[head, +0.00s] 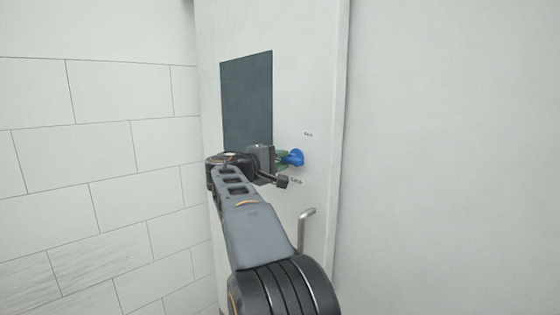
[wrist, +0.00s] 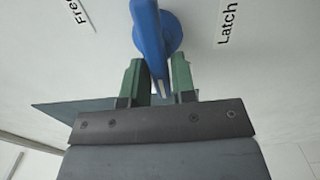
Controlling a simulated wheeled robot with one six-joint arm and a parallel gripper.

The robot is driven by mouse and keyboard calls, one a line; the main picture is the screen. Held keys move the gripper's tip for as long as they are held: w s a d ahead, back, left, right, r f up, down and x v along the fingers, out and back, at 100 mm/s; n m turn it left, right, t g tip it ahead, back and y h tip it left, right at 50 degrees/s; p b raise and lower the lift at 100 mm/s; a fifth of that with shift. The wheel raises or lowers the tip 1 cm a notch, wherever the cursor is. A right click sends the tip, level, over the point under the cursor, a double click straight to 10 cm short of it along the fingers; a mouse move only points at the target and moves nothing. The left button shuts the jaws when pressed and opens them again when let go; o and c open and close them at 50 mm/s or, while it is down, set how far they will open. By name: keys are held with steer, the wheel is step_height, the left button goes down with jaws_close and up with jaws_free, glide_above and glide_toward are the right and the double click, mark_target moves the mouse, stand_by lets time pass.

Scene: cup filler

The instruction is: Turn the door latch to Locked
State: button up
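The blue latch (head: 293,157) sits on the white door, right of its dark panel. In the wrist view the blue latch (wrist: 152,35) has a round base and a lever with a white mark near its tip. My gripper (head: 281,159) is at the latch. In the wrist view my gripper (wrist: 157,76) has its green fingers apart, one on each side of the lever's tip. A slim gap shows beside the lever, so it does not look clamped. A label reading "Latch" (wrist: 228,24) is on the right and a partly cut label "Fre" (wrist: 78,12) on the left.
The white door (head: 325,110) has a dark panel (head: 246,98) and a metal pull handle (head: 304,228) below the latch. A tiled wall (head: 90,150) stands to the left and a plain wall (head: 450,150) to the right.

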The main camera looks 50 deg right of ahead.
steer(key=o, duration=0.3)
steer(key=w+a+b, duration=0.1)
steer(key=a+b, duration=0.2)
steer(key=a, duration=1.1)
steer(key=shift+d, duration=0.1)
